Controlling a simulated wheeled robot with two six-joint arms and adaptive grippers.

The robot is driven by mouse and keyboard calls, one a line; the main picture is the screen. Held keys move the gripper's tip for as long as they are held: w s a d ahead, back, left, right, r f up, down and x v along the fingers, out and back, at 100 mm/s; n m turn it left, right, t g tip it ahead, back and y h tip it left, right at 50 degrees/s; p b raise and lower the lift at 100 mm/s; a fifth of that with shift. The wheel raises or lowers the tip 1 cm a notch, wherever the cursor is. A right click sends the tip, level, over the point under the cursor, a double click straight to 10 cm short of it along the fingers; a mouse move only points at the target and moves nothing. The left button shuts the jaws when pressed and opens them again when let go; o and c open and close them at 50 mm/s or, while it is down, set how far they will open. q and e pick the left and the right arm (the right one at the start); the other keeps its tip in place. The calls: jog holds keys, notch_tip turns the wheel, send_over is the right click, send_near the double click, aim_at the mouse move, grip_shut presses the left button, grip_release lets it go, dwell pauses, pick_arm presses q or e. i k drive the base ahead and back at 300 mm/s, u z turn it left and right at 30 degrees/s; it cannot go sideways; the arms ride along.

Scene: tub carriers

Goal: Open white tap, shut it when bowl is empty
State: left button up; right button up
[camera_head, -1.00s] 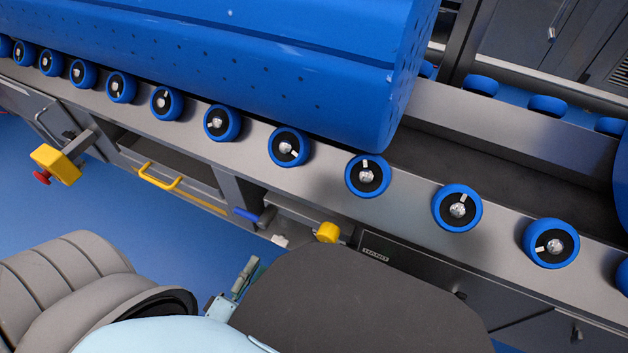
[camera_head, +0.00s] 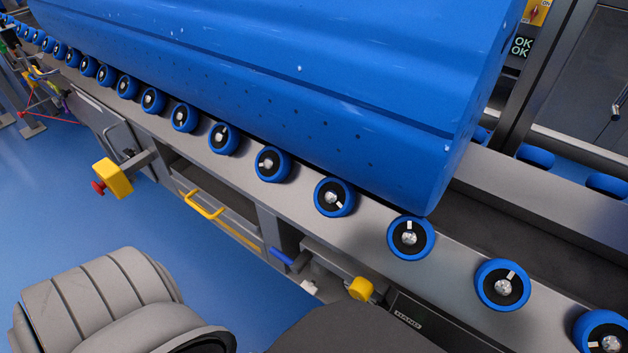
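A small white part (camera_head: 310,287) shows in the head view under the conveyor's edge, between a blue handle (camera_head: 282,257) and a yellow knob (camera_head: 361,289). It may be the white tap, but it is too small to tell, and I cannot tell whether it is open or shut. No bowl can be made out. Neither of my grippers is in view.
A large blue tub (camera_head: 300,100) rests on the conveyor, behind a row of blue rollers (camera_head: 410,237). A yellow box with a red button (camera_head: 113,178) and a yellow drawer handle (camera_head: 204,205) stick out from the front. Blue floor (camera_head: 60,220) is clear at left.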

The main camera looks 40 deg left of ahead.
aim_at(309, 288)
jog(key=z, duration=1.9)
jog(key=k, duration=1.7)
jog(key=u, duration=2.65)
